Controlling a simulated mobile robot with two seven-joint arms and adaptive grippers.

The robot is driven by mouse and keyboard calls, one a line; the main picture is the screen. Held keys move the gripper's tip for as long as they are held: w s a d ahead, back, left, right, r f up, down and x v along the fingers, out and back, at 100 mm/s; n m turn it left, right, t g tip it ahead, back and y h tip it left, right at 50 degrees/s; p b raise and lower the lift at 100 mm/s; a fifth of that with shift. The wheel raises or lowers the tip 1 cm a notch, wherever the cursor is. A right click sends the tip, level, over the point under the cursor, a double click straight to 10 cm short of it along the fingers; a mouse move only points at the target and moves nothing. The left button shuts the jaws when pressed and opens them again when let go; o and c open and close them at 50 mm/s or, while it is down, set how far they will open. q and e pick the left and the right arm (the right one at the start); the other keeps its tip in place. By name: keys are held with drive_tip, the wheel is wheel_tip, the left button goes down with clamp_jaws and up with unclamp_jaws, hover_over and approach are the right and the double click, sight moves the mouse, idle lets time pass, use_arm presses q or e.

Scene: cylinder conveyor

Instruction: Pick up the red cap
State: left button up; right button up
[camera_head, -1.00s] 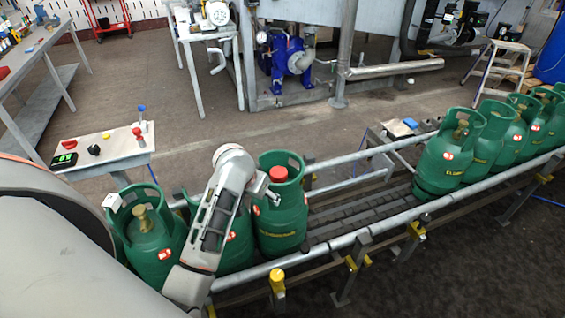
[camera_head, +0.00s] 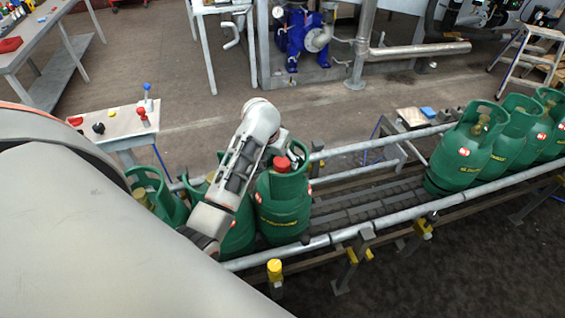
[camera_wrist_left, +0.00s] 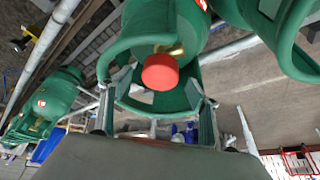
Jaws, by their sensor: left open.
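The red cap (camera_head: 282,164) sits on the valve of a green gas cylinder (camera_head: 283,214), inside its collar, on the conveyor. In the left wrist view, the cap (camera_wrist_left: 160,72) is near the middle, with a little brass valve showing behind it. My left gripper (camera_head: 279,150) is just beyond and above the cap, partly hidden by its own wrist. In the left wrist view, its open fingers (camera_wrist_left: 157,104) stand apart at either side of the cylinder's collar, with nothing held. Whether they touch the collar is unclear. My right gripper is not in view.
More green cylinders stand left of the capped one (camera_head: 160,198), partly behind my arm, and farther right (camera_head: 463,150). A conveyor rail (camera_head: 330,238) runs along the near side. The belt between the groups is clear. A control stand (camera_head: 110,125) is at the left.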

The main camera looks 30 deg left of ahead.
use_arm(q)
drive_tip(key=shift+x, duration=1)
drive_tip(key=c, duration=1)
drive_tip(key=shift+r, duration=0.1)
